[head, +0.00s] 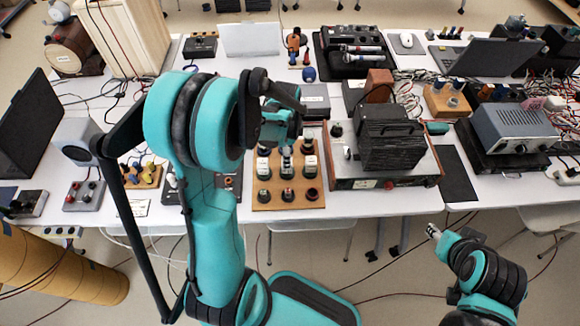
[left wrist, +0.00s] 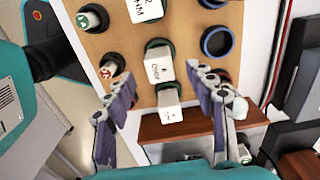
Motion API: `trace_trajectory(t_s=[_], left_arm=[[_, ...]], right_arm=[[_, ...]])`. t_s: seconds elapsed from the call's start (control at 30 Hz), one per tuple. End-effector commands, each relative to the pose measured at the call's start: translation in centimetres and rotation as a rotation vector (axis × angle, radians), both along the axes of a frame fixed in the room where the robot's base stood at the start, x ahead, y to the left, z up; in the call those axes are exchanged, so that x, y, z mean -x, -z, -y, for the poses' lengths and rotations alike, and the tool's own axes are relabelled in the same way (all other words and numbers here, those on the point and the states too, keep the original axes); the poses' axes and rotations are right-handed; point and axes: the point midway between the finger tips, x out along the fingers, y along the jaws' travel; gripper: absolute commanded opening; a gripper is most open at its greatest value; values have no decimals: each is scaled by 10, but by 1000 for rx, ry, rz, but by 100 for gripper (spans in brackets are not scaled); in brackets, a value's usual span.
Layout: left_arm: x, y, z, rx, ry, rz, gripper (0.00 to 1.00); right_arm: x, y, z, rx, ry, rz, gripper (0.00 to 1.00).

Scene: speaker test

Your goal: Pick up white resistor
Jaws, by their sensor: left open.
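A tan wooden board (head: 262,202) holds several upright parts in round dark sockets. In the left wrist view, white block-shaped resistors stand on it: one marked OHM (left wrist: 158,66), a smaller one (left wrist: 168,100) just below it, and another (left wrist: 145,9) at the top edge. My left gripper (left wrist: 160,80) is open, with its fingers on either side of the middle white blocks. I see nothing held, and cannot tell whether the fingers touch. In the head view, my left arm hides part of the board. My right gripper (head: 434,231) is off the table's front edge; its jaws are too small to read.
A black ribbed block (head: 390,138) on a metal-topped unit (head: 348,171) stands right of the board. A grey instrument (head: 513,128) is farther right. An empty blue ring socket (left wrist: 217,41) sits beside the white blocks. Loose cables cover the table's back right.

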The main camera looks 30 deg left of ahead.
Motion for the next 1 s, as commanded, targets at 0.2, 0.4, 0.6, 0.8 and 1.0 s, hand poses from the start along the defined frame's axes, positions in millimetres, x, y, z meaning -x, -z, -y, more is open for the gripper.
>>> trace_trajectory(t_s=[0.2, 0.4, 0.6, 0.8, 1.0], left_arm=[[0, 32, 1, -1, -1, 1, 55], [0, 50, 1, -1, -1, 1, 55], [0, 48, 1, -1, -1, 1, 47], [0, 48, 1, -1, -1, 1, 0], [0, 48, 1, 0, -1, 1, 0]], right_arm=[[0, 20, 0, 0, 0, 0, 40], [0, 26, 0, 0, 0, 0, 40], [0, 25, 0, 0, 0, 0, 40], [0, 25, 0, 0, 0, 0, 40], [0, 25, 0, 0, 0, 0, 40]])
